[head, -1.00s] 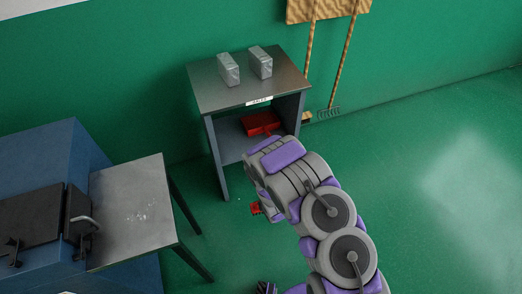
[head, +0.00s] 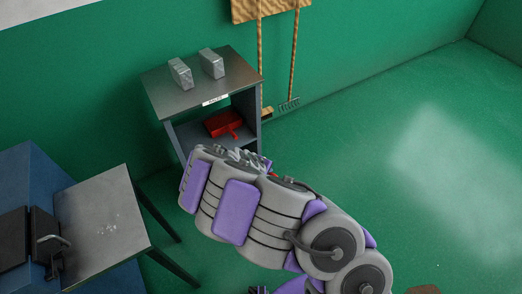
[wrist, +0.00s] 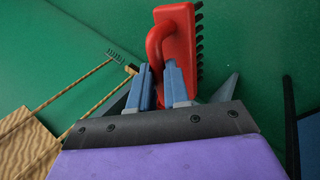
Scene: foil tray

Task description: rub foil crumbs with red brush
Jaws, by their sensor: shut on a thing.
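A red brush (wrist: 180,40) with a looped handle and dark bristles along its right side shows in the wrist view. My gripper (wrist: 160,80) is shut on its handle, with the two blue-grey fingers at the handle's lower end. In the head view my arm hides the gripper and nearly all of the brush. Small pale foil crumbs (head: 107,229) lie on the grey metal side table (head: 90,205) at the lower left of the head view. The brush is well apart from the crumbs, to their right.
A blue cabinet (head: 30,170) with a dark door adjoins the side table. A metal stand (head: 205,92) at the back holds two silvery blocks on top and a red dustpan (head: 224,123) on its shelf. The right floor is clear.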

